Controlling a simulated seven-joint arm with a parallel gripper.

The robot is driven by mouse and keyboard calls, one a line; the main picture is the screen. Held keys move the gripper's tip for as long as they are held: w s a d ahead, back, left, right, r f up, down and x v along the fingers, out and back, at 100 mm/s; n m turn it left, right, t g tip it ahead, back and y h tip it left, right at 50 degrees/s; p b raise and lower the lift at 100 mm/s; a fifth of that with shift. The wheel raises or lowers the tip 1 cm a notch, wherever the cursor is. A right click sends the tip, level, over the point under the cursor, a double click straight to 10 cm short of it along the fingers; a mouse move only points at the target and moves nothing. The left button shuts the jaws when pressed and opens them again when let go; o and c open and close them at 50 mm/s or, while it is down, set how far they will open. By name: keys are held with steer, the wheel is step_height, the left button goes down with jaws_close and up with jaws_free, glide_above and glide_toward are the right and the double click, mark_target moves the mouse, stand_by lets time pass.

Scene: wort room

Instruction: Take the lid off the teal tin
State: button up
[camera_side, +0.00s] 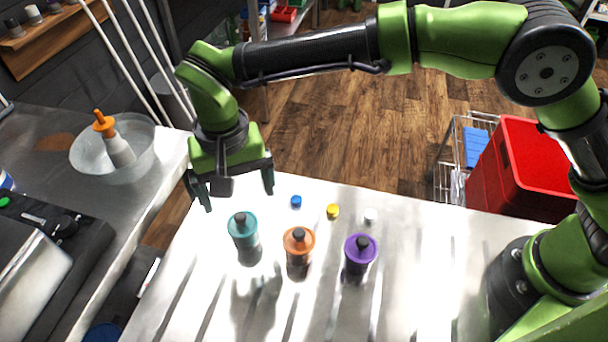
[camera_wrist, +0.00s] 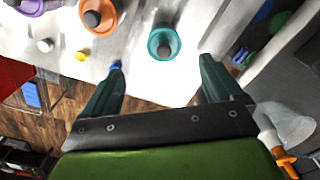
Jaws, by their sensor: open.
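The teal tin (camera_side: 245,245) stands upright on the metal table, with its teal lid (camera_side: 242,222) and dark knob on top. In the wrist view the teal lid (camera_wrist: 164,43) shows from above, beyond and between the two fingers. My gripper (camera_side: 240,197) is open and empty, above and behind the tin in the side view, apart from it. In the wrist view my gripper (camera_wrist: 158,70) has its fingers spread wide to either side of the picture's middle. The lid sits on the tin, and the tin's body is mostly hidden from above.
An orange-lidded tin (camera_side: 299,247) and a purple-lidded tin (camera_side: 360,254) stand to the right of the teal one. Small blue (camera_side: 296,201), yellow (camera_side: 333,211) and white (camera_side: 371,215) pieces lie behind them. A red bin (camera_side: 525,165) stands beyond the table.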

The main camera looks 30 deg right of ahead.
mark_target(240, 218)
steer(key=f, duration=0.7)
steer(key=shift+s+a+f, duration=0.1)
steer(key=shift+a+f, duration=0.15)
steer(key=shift+a, duration=0.05)
steer(key=c, duration=1.1)
steer(key=shift+r, duration=0.1)
